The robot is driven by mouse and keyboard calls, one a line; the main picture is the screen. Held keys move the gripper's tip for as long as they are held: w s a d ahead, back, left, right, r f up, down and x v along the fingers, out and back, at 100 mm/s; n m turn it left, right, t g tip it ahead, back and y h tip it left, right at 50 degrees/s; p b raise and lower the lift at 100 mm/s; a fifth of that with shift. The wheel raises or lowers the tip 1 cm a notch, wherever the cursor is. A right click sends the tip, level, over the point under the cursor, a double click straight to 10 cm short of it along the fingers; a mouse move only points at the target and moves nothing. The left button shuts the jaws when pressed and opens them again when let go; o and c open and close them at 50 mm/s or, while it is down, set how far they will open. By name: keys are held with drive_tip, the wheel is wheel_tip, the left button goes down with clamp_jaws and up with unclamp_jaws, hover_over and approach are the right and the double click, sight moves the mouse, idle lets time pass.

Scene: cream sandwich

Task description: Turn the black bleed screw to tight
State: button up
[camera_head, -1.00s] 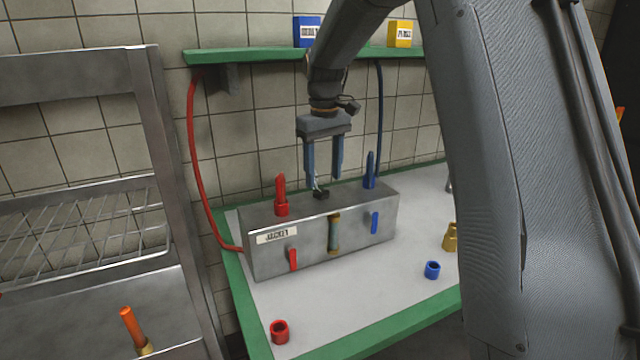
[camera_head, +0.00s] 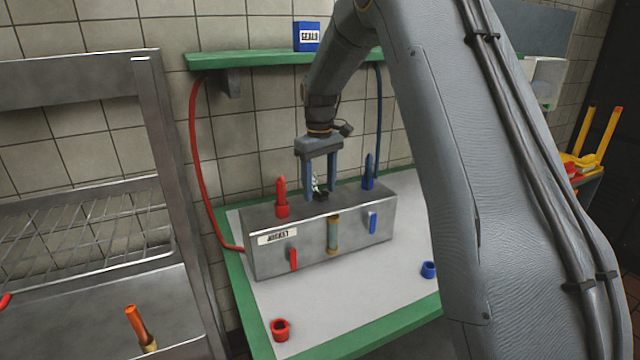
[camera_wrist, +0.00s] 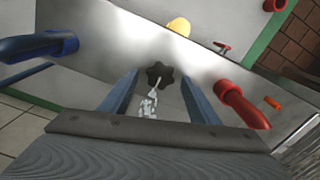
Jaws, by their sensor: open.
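The black bleed screw (camera_head: 320,197) is a small dark knob on top of the grey metal block (camera_head: 350,252), between a red fitting (camera_head: 282,198) and a blue fitting (camera_head: 369,174). In the wrist view it is a lobed black knob (camera_wrist: 159,74) with a pale chain-like piece (camera_wrist: 148,105) by it. My gripper (camera_head: 320,194) points down over the block, open, with one finger on each side of the screw. In the wrist view the fingers stand apart with the knob near their tips. I cannot tell if either finger touches it.
The block carries a red lever (camera_head: 293,259), a blue lever (camera_head: 372,222) and a sight tube (camera_head: 333,235) on its front. Loose red (camera_head: 281,329) and blue (camera_head: 428,269) caps lie on the table. A green shelf (camera_head: 270,60) runs behind; a metal rack (camera_head: 165,200) stands left.

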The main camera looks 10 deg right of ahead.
drive_tip(key=c, duration=1)
drive_tip(key=shift+c, duration=0.2)
drive_tip(key=shift+m, duration=0.3)
drive_tip(key=m, duration=0.3)
drive_tip(key=shift+m, duration=0.4)
drive_tip(key=m, duration=0.4)
drive_tip(key=shift+d, duration=0.15)
drive_tip(key=m, duration=0.5)
drive_tip(key=shift+d, duration=0.1)
drive_tip(key=shift+m, duration=2.2)
drive_tip(key=shift+r, duration=0.1)
